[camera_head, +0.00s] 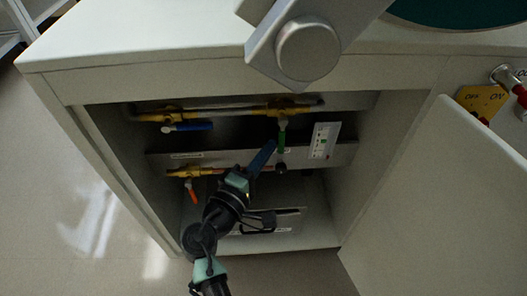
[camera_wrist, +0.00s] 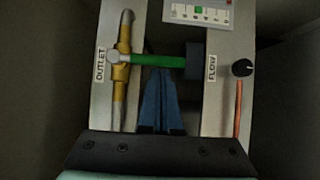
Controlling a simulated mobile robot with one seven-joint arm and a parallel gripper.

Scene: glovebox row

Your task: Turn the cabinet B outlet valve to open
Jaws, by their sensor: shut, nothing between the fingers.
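The valve with the green lever handle (camera_head: 282,137) hangs from the upper brass pipe (camera_head: 240,113) inside the open cabinet. In the wrist view the green handle (camera_wrist: 158,61) sits beside an OUTLET label (camera_wrist: 101,65) and lies crosswise to its pipe (camera_wrist: 120,80). My gripper (camera_head: 268,148) reaches into the cabinet with its blue fingers shut and empty. The fingertips are close beside the handle, on its left in the head view. In the wrist view the fingers (camera_wrist: 161,95) end just below the handle; I cannot tell whether they touch it. No cabinet letter is readable.
A blue-handled valve (camera_head: 190,127) is at upper left and an orange-handled valve (camera_head: 192,191) at lower left. A black knob (camera_wrist: 242,68) sits by the FLOW label (camera_wrist: 211,68). A white indicator panel (camera_head: 324,140) is at right. The open door (camera_head: 440,200) stands at right.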

